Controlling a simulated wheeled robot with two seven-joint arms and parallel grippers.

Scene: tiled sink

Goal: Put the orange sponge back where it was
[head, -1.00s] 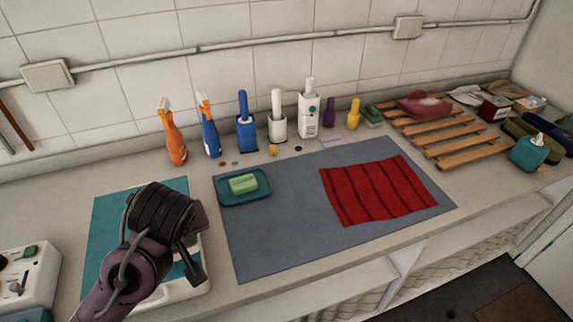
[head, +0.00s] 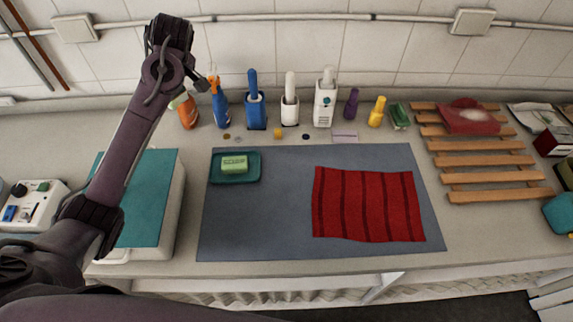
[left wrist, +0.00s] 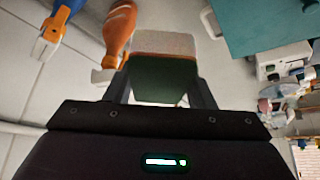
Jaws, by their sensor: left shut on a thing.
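My left gripper (head: 207,82) is raised at the back left, in front of the tiled wall near the orange spray bottle (head: 187,112). A light green block (head: 234,164) lies in a teal dish (head: 248,180) on the grey mat. My right gripper is not in view.
Blue spray bottle (head: 221,108), blue brush holder (head: 256,108) and white brush holder (head: 290,110) line the wall. A teal-topped white box (head: 150,200) stands at left. A red cloth (head: 368,205) lies on the grey mat (head: 270,225). A wooden rack (head: 490,178) is at right.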

